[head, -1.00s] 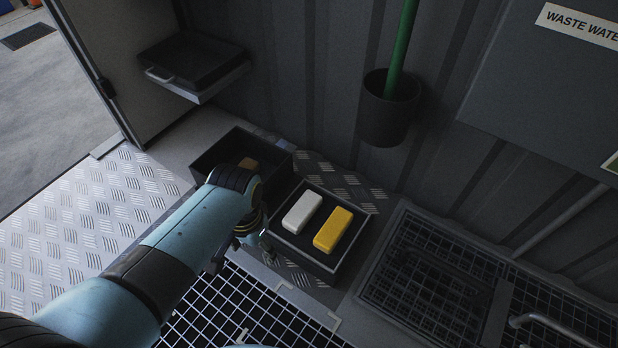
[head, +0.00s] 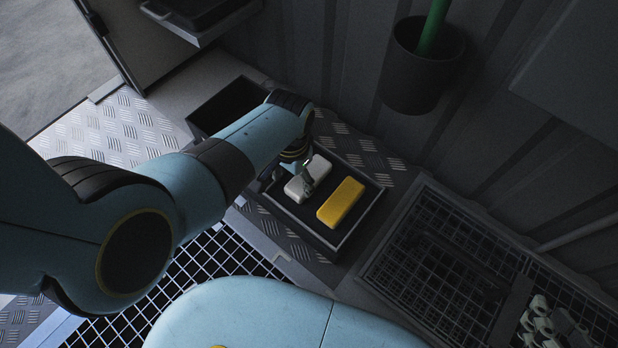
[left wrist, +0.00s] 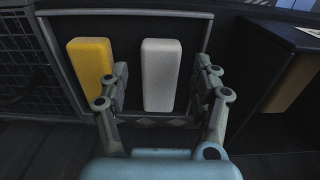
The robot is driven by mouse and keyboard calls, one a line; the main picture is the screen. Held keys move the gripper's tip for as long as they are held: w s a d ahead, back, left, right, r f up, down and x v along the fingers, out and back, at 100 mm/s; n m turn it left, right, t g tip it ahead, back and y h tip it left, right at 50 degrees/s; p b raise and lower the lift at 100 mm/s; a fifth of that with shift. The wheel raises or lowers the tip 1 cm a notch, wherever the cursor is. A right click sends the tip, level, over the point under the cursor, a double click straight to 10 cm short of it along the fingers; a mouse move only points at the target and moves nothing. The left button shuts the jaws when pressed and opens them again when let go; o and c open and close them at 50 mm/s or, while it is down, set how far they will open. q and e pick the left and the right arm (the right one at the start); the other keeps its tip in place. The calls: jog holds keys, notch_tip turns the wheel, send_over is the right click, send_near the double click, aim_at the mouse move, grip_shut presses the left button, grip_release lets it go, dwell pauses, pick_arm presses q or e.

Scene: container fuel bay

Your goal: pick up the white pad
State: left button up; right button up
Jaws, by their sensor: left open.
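The white pad (head: 317,172) lies in a dark shallow tray (head: 339,244), to the left of a yellow pad (head: 341,202). My left gripper (head: 291,180) is at the white pad and partly covers it in the head view. In the left wrist view, the white pad (left wrist: 161,75) stands between the two open fingers of my left gripper (left wrist: 164,88), with gaps on both sides. The yellow pad (left wrist: 91,72) is to its left there, outside the fingers. I cannot tell how far the fingertips are above the pad.
A dark open bin (head: 225,104) stands left of the tray, partly behind my left arm. A black cup with a green handle (head: 420,75) hangs on the wall.

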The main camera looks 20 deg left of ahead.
aim_at(296, 189)
pick_arm(q)
jog(key=shift+f, duration=0.3)
notch_tip(296, 189, down, 3)
jog(key=b, duration=0.3)
jog(key=shift+w, duration=0.15)
notch_tip(296, 189, down, 2)
jog(key=shift+f+b, duration=0.1)
jog(key=shift+b, duration=0.85)
jog(key=shift+w, duration=0.1)
jog(key=c, duration=0.7)
jog(key=shift+c, duration=0.2)
pick_arm(e)
jog(key=w+a+r+n+t+y, duration=0.1)
jog(key=w+r+t, duration=0.2)
jog(key=r, duration=0.5)
jog(key=w+a+r+n+t+y, duration=0.1)
jog(key=w+r+t, duration=0.3)
jog(key=r, duration=0.5)
jog(key=w+a+r+n+t+y, duration=0.1)
jog(key=w+r+t+y, duration=0.1)
jog(key=r+t, duration=0.4)
notch_tip(296, 189, up, 2)
jog(key=shift+w+r+t+y, duration=0.3)
jog(key=shift+w+y, duration=0.1)
jog(key=shift+w, duration=0.3)
jog(key=shift+f, duration=0.1)
